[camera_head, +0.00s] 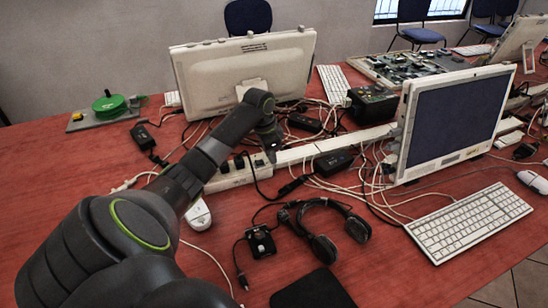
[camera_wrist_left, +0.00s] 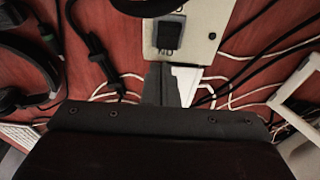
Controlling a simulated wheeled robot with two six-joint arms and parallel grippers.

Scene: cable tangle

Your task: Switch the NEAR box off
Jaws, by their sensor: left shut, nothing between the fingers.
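The nearest white power box (camera_head: 232,180) lies on the red table, partly behind my left arm, with dark plugs on it. My left gripper (camera_head: 271,154) points down at the right end of the nearest box. It also shows in the left wrist view (camera_wrist_left: 172,84), shut and empty, just by the box's edge. I cannot tell whether it touches the box. My right gripper is out of view.
More white strip (camera_head: 298,154) continues right of the box. Black adapters (camera_head: 332,163) and loose cables crowd around it. A headset (camera_head: 322,225), a mouse (camera_head: 198,214) and a keyboard (camera_head: 470,222) lie nearer. Monitors (camera_head: 245,66) stand behind and right (camera_head: 452,117).

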